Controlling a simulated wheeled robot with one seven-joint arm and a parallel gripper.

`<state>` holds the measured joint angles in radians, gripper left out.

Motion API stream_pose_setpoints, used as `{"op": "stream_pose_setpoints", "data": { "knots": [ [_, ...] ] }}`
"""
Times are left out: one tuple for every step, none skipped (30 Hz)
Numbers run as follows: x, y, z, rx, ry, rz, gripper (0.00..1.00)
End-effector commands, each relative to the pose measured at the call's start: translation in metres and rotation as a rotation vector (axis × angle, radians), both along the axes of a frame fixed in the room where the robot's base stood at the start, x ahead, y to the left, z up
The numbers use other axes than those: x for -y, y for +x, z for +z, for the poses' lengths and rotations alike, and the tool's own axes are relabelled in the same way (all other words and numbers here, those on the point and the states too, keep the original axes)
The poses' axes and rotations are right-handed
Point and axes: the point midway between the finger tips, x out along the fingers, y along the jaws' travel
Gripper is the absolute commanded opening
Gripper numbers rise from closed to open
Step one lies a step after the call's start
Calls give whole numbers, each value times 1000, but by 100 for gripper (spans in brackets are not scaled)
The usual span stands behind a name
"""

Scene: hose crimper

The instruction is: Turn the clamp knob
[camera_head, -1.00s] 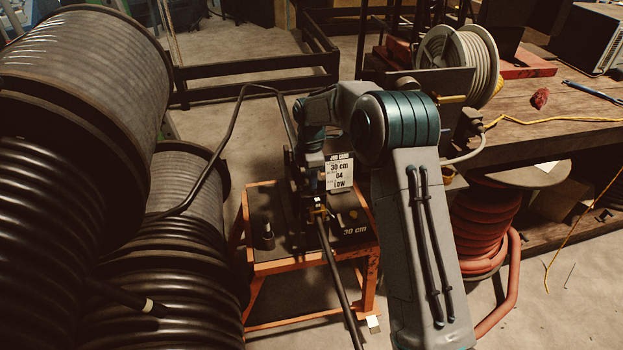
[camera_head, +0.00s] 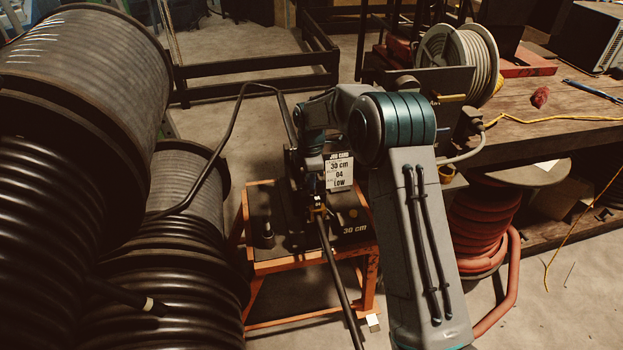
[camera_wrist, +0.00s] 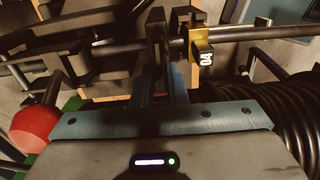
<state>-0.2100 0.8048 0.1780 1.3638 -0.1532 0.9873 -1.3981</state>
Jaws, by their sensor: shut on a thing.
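The hose crimper sits on an orange stand (camera_head: 265,265) in the middle of the head view, partly hidden by my arm. My gripper (camera_wrist: 164,68) is at the crimper in the wrist view, its two fingers close together on a dark part, which I take to be the clamp knob; its outline is mostly hidden. Just right of the fingers, a yellow piece marked 04 (camera_wrist: 200,44) sits by a dark bar. A black hose (camera_head: 339,280) runs from the crimper toward the front.
A red ball (camera_wrist: 34,130) is at the left of the wrist view. Large black hose reels (camera_head: 90,70) fill the left of the head view. A wooden bench (camera_head: 550,115) and a red hose coil (camera_head: 480,230) stand at right.

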Motion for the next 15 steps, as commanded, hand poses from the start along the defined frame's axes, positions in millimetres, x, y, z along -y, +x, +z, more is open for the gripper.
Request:
{"op": "stream_pose_setpoints", "data": {
  "knots": [
    [0,1,0,2,0,-16,0],
    [0,1,0,3,1,-30,0],
    [0,1,0,3,1,-49,0],
    [0,1,0,3,1,-67,0],
    [0,2,0,3,1,-85,0],
    [0,2,0,4,1,-113,0],
    [0,2,0,4,1,-136,0],
    [0,2,0,4,1,-159,0],
    [0,2,0,4,1,-192,0],
    [0,3,0,5,1,-218,0],
    [-1,3,0,5,1,-246,0],
    [-1,3,0,5,1,-282,0],
    [-1,3,0,5,1,-311,0],
    [-1,3,0,5,1,-340,0],
    [-1,4,0,4,1,-378,0]
  ]
}}
